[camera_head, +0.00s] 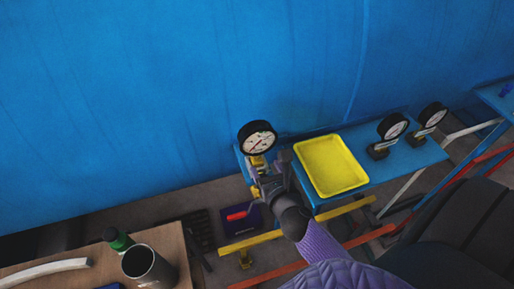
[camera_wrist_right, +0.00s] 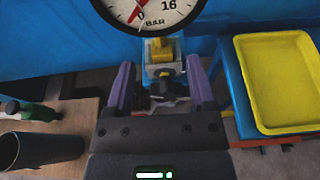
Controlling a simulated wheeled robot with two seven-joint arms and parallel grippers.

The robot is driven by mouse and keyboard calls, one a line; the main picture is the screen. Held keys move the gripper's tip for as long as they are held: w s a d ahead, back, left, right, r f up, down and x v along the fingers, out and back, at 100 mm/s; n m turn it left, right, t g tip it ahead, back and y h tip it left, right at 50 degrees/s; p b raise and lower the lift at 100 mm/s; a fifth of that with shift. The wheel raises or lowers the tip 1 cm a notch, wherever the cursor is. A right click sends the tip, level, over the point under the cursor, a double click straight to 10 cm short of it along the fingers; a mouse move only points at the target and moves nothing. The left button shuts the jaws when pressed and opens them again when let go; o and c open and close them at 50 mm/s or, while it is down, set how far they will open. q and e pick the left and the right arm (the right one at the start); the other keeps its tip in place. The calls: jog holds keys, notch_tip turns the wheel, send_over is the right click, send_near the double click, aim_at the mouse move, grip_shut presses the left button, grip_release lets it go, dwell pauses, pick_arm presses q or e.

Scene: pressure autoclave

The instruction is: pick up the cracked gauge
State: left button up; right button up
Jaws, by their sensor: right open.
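My right gripper (camera_head: 262,172) is open at the gauge's lower part. In the wrist view the purple fingers of this gripper (camera_wrist_right: 159,75) stand apart on either side of the fitting's line; contact cannot be told. My left gripper is not in view.
A yellow tray (camera_head: 331,165), empty, lies on the blue bench (camera_head: 392,163) right of my gripper. Two more gauges (camera_head: 392,127) (camera_head: 432,115) stand beyond it. A blue wall (camera_head: 180,90) rises behind.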

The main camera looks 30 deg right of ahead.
aim_at(257, 159)
jog(key=b+x, duration=0.1)
jog(key=x, duration=0.6)
jog(key=shift+w+f+b, duration=0.15)
jog(key=shift+w+b, duration=0.15)
jog(key=shift+w, duration=0.1)
jog(key=shift+s, duration=0.1)
jog(key=shift+c, duration=0.4)
grip_shut()
